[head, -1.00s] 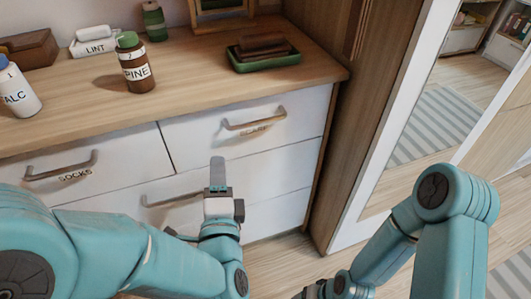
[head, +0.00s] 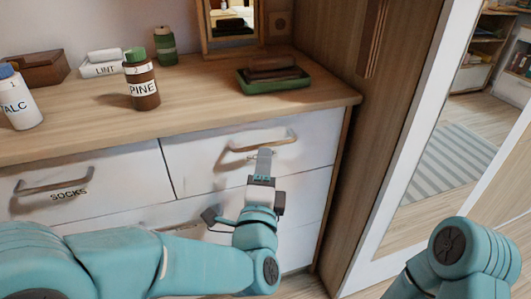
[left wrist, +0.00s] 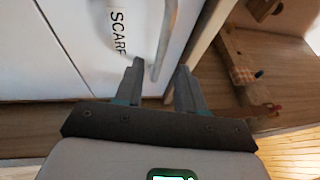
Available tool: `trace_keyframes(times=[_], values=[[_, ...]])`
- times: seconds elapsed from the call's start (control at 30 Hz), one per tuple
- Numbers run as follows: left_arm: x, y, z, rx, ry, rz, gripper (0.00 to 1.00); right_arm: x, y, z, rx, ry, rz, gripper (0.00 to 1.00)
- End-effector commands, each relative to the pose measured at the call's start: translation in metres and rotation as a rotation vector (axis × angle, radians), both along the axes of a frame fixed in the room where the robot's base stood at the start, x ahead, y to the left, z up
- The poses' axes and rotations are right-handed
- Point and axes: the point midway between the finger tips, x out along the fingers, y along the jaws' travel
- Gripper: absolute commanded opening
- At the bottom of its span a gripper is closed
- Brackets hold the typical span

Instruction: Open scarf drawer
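The scarf drawer (head: 205,165) is the upper right drawer of the white-fronted dresser, and it is closed. Its bar handle (head: 262,140) runs across the front. The label SCARF (left wrist: 117,35) reads clearly in the left wrist view; in the head view my gripper covers it. My left gripper (head: 264,154) is at the drawer front, just below the handle in the head view. In the left wrist view its two fingers (left wrist: 160,72) are apart, with the handle bar (left wrist: 163,45) between them. I cannot tell whether they touch it. My right gripper is out of view.
The socks drawer (head: 105,165) is at the left, closed. The dresser top (head: 200,112) holds a PINE bottle (head: 142,85), a TALC bottle (head: 18,100) and a green tray (head: 272,82). A wooden cabinet side (head: 365,150) and a mirror door (head: 440,150) stand at the right.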

Motion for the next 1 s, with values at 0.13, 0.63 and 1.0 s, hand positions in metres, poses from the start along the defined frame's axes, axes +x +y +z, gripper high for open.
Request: trace_keyframes(times=[0.13,0.63,1.0], values=[[0.026,-0.002,0.003,-0.001,0.0,0.002,0.39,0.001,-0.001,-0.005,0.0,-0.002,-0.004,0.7],[0.045,-0.004,0.008,0.001,0.001,-0.001,0.36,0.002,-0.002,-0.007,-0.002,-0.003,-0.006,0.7],[0.044,-0.004,0.008,0.0,0.001,0.0,0.0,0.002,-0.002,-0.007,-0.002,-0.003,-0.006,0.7]])
